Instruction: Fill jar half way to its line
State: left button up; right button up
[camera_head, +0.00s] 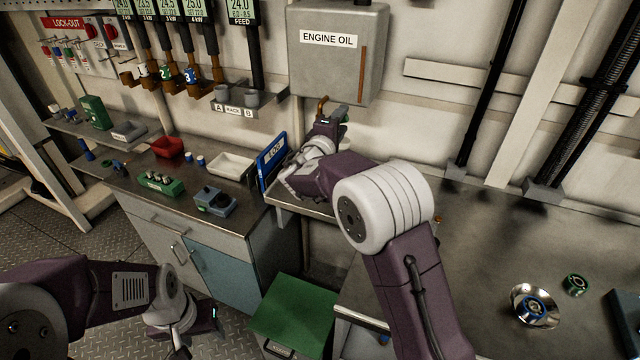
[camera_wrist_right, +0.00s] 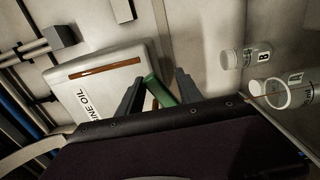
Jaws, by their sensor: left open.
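The grey engine oil tank (camera_head: 338,55) hangs on the wall, with a brown tap (camera_head: 322,106) below it. A green handle (camera_wrist_right: 160,91) lies between the fingers of my right gripper (camera_wrist_right: 158,85); I cannot tell whether they clamp it. In the right wrist view, a clear jar marked B (camera_wrist_right: 259,55) and another clear jar (camera_wrist_right: 292,92) with printed marks are beyond the fingers. A thin brown streak, like oil, reaches into the second jar's mouth; its level is unclear. In the head view my right arm hides both jars. My left gripper (camera_head: 210,318) is open and low, before the cabinet.
A rack (camera_head: 234,111) marked A and B holds grey cups left of the tank. A blue panel (camera_head: 270,160), a white tray (camera_head: 231,166) and a red bin (camera_head: 166,148) are on the left bench. A green box (camera_head: 291,310) stands low between benches.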

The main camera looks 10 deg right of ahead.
notch_tip(320, 180, down, 3)
jog(key=b, duration=0.3)
jog(key=shift+w+a+f, duration=0.1)
jog(key=shift+f, duration=0.05)
dwell(0.5)
jog(key=shift+r+p, duration=0.8)
jog(key=shift+r, duration=1.55)
notch_tip(320, 180, down, 5)
jog(key=b, duration=0.5)
jog(key=shift+r+b, duration=0.1)
jog(key=shift+b, duration=0.3)
